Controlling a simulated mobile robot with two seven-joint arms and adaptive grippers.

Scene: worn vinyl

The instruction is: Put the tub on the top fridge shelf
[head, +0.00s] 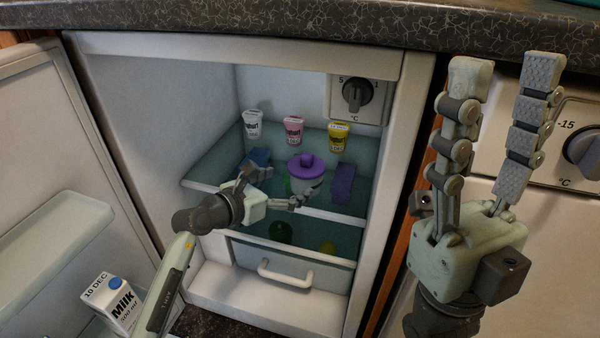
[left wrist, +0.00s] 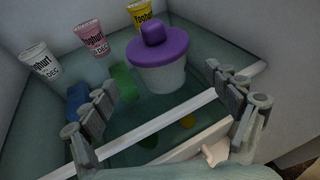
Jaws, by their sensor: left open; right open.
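The tub (head: 306,181), pale with a purple lid, stands upright on the top glass shelf (head: 345,215) of the open fridge, behind the shelf's white front edge. It also shows in the left wrist view (left wrist: 158,78), clear of both fingers. My left gripper (head: 280,183) is open and empty just in front of the tub at the shelf edge, its fingers spread wide. My right gripper (head: 507,75) is open and empty, pointing up outside the fridge at the right.
White (head: 253,128), pink (head: 293,130) and yellow (head: 338,137) yoghurt cups stand behind the tub. A blue item (head: 260,157) and a purple item (head: 343,183) flank it. A drawer (head: 290,272) lies below. The open door holds a milk carton (head: 108,302).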

